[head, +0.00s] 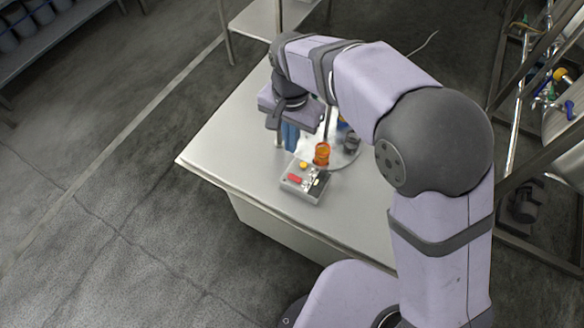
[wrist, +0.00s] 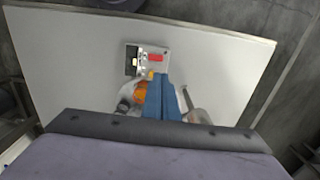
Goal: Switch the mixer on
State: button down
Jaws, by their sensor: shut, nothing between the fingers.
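A grey control box (head: 313,194) lies on the table. It carries a red switch or button (head: 294,177), a yellow button (head: 303,165) and a small pale-and-dark part at its right. The box (wrist: 134,48) also shows in the wrist view, just beyond my fingertips. My gripper (head: 290,149) points down with its blue fingers together and empty. It stands above the table, behind and a little left of the box; in the wrist view the fingers (wrist: 158,76) overlap the box's near edge. I cannot tell their exact height. The mixer is mostly hidden behind my arm.
An orange cylinder (head: 321,154) stands close behind the box. A dark part (head: 350,141) and a clear round thing are beside it, partly hidden by my arm. The pale table (head: 215,150) is bare at left. Metal racks stand at right.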

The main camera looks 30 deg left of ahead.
aim_at(291, 176)
notch_tip(291, 176, down, 14)
jog(key=p, duration=0.3)
jog(key=shift+r, duration=0.25)
jog(key=shift+f, duration=0.2)
jog(key=shift+f, duration=0.15)
dwell(0.3)
jog(key=shift+f+b, duration=0.3)
jog(key=shift+b, duration=0.05)
jog(key=shift+s+r, duration=0.1)
jog(key=shift+r, duration=0.1)
